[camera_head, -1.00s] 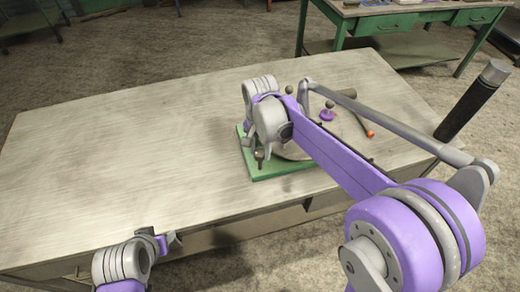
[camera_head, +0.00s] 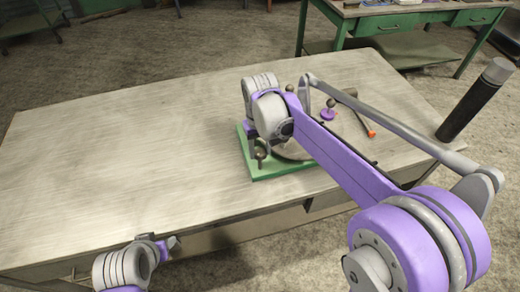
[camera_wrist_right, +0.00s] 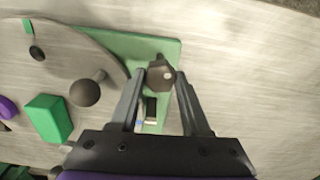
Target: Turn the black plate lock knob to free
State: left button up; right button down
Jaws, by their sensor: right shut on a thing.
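The black plate lock knob (camera_wrist_right: 160,76) is a dark lobed knob with a small pale dot, at the edge of the green base plate (camera_wrist_right: 148,49). My right gripper (camera_wrist_right: 161,80) is shut on this knob, one finger on each side. In the head view the right wrist hangs over the left part of the green base (camera_head: 285,169), and the fingers are mostly hidden there. My left gripper (camera_head: 167,242) is at the table's front edge at lower left, away from the base; its jaw opening is too small to judge.
A grey round plate (camera_wrist_right: 75,55) on the base carries a dark ball knob (camera_wrist_right: 85,93) and a green block (camera_wrist_right: 48,118). A purple knob (camera_head: 328,115) and an orange-tipped tool (camera_head: 371,133) lie right of the arm. A black cylinder (camera_head: 470,103) stands at right. The table's left half is clear.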

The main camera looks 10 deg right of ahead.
jog(key=n, duration=0.4)
jog(key=shift+n, duration=2.1)
jog(key=shift+b, duration=0.3)
jog(key=shift+c, duration=1.8)
grip_release()
notch_tip(320, 180, up, 11)
jog(key=shift+p, duration=0.35)
jog(key=shift+f, duration=0.1)
